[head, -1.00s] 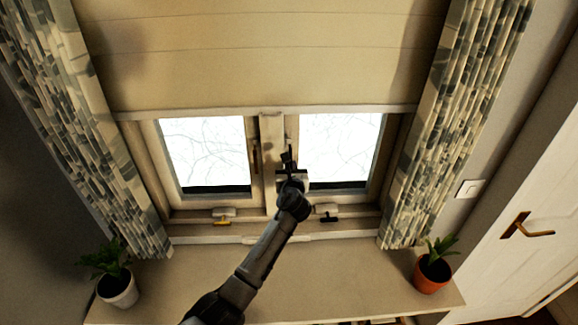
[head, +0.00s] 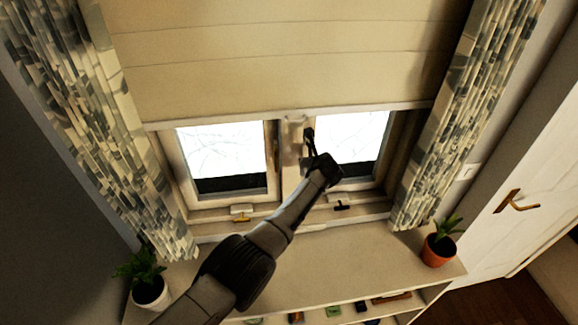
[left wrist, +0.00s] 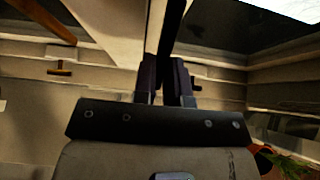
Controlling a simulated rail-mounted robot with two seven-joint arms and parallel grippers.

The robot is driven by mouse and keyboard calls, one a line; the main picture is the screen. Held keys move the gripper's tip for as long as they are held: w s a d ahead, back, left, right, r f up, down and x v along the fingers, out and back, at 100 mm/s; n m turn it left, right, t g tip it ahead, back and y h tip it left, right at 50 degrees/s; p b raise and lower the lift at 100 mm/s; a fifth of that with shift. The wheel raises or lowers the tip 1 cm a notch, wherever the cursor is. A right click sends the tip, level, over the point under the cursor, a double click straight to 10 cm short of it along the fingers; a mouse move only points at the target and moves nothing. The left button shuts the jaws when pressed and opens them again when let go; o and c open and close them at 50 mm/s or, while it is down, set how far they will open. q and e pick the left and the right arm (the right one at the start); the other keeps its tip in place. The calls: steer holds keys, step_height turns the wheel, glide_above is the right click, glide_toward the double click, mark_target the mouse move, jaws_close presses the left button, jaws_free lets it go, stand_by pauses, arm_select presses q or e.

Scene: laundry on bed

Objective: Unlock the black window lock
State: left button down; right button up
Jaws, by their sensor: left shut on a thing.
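The black window lock (left wrist: 172,28) shows in the left wrist view as a dark upright bar on the right-hand window's frame. My left gripper (left wrist: 171,82) is shut on it, with one finger on each side of the bar. In the head view the dark top of the lock (head: 309,133) stands just above my left gripper (head: 312,152), beside the centre post. My arm and gripper hide its lower part. My right gripper is in neither view.
A smaller black latch (head: 341,206) and a brass latch (head: 241,213) sit low on the window frames. A plant in a white pot (head: 150,292) and one in an orange pot (head: 438,252) stand on the shelf below. Patterned curtains (head: 443,120) hang at both sides.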

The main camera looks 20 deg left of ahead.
arm_select(q)
steer(key=shift+r+g, duration=0.25)
steer(key=shift+g, duration=0.15)
steer(key=shift+s, duration=0.1)
steer(key=shift+r+g+h+b, duration=0.2)
steer(key=shift+g+h+b, duration=0.1)
steer(key=shift+g+b, duration=0.1)
steer(key=shift+s+d, duration=0.1)
stand_by(0.3)
steer(key=c, duration=1.3)
jaws_free()
steer(key=shift+r, duration=0.1)
steer(key=shift+o, duration=0.7)
